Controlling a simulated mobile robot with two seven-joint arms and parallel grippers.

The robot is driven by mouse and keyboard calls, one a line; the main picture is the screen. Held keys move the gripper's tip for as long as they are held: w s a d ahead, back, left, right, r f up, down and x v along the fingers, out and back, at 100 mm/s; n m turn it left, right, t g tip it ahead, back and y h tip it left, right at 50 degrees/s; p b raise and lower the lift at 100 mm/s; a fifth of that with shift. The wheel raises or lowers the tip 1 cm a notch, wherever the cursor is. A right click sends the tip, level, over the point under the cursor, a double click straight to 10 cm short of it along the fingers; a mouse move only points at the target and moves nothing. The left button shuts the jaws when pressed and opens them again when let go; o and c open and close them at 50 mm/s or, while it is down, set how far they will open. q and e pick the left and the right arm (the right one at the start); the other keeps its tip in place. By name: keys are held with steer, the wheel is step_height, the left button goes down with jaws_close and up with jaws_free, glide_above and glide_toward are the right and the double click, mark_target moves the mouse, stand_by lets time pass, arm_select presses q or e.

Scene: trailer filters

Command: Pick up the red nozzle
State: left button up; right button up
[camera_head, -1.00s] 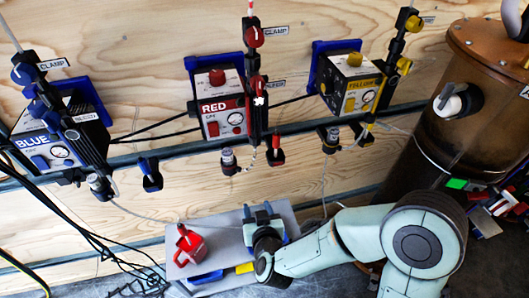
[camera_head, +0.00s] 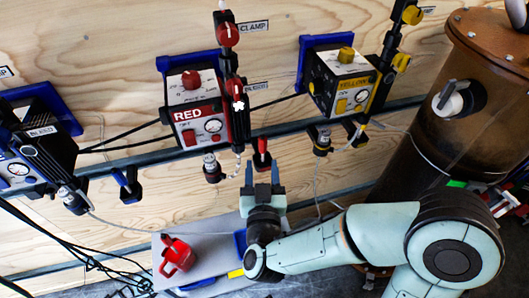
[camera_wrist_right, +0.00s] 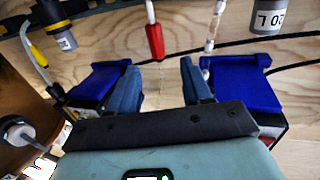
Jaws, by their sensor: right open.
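The red nozzle (camera_head: 261,153) is a small red piece in a dark holder on the wooden wall, below and right of the red unit. In the right wrist view the red nozzle (camera_wrist_right: 155,40) lies ahead of the gap between the fingers, with a pale stem. My right gripper (camera_head: 262,173) is open and empty, just below the nozzle in the head view. Its two blue-grey fingers (camera_wrist_right: 159,78) stand apart and do not visibly touch the nozzle. My left gripper is not in view.
The red unit (camera_head: 197,108) and yellow unit (camera_head: 343,84) hang on the wall above a grey rail. A grey table (camera_head: 208,250) below carries a red jug (camera_head: 177,257). A brown tank (camera_head: 455,125) stands at right. Black cables lie at lower left.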

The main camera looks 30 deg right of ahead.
mark_target(263, 145)
steer(key=x, duration=0.3)
steer(key=shift+w+d+f, duration=0.1)
steer(key=shift+w, duration=0.05)
steer(key=shift+d+x, duration=0.2)
steer(key=shift+x, duration=2.75)
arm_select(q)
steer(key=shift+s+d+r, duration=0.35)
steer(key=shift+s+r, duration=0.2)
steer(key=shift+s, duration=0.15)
arm_select(e)
jaws_close()
